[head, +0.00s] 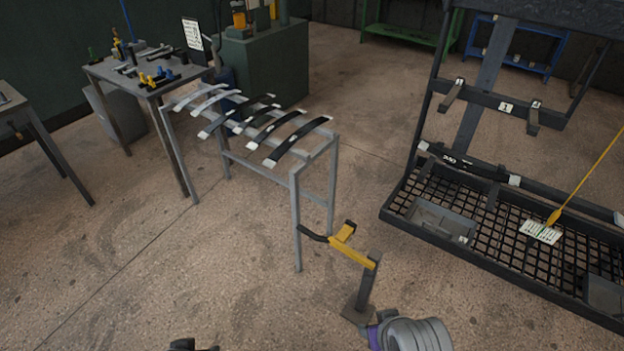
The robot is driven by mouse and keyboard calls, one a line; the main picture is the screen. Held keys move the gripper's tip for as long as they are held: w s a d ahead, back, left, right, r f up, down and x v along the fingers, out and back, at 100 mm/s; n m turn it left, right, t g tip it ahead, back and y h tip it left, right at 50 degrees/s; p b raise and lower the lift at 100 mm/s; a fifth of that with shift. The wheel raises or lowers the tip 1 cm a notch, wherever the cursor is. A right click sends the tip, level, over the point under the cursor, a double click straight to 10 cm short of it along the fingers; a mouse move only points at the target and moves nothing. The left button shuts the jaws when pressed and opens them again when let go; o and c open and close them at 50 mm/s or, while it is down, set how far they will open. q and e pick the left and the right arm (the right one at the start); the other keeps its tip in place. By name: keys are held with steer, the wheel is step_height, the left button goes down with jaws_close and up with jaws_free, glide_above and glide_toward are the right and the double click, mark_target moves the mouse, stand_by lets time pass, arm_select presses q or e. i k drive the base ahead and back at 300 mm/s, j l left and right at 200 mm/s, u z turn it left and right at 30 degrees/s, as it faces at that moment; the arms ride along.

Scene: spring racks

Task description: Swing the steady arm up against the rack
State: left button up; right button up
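The steady arm (352,252) is a yellow bar with a short upright yellow piece and a black curved end. It sits on top of a short dark post (366,288) on a floor plate. Its black end reaches left to near the front leg of a grey metal rack (297,215). I cannot tell whether they touch. Several curved leaf springs (290,138) lie across this rack. A small dark part at the bottom edge may be my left gripper (190,345); its fingers are cut off. A grey ribbed part of mine shows beside the post's foot, with no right fingers visible.
A large black rack (470,95) with a mesh base (490,215) and a yellow line with a tag stands at the right. A tool table (140,80) and a green cabinet (262,65) stand behind the grey rack. Open floor lies at the lower left.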

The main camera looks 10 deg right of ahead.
mark_target(338, 242)
steer(key=i+z, duration=0.65)
steer(key=z, duration=0.15)
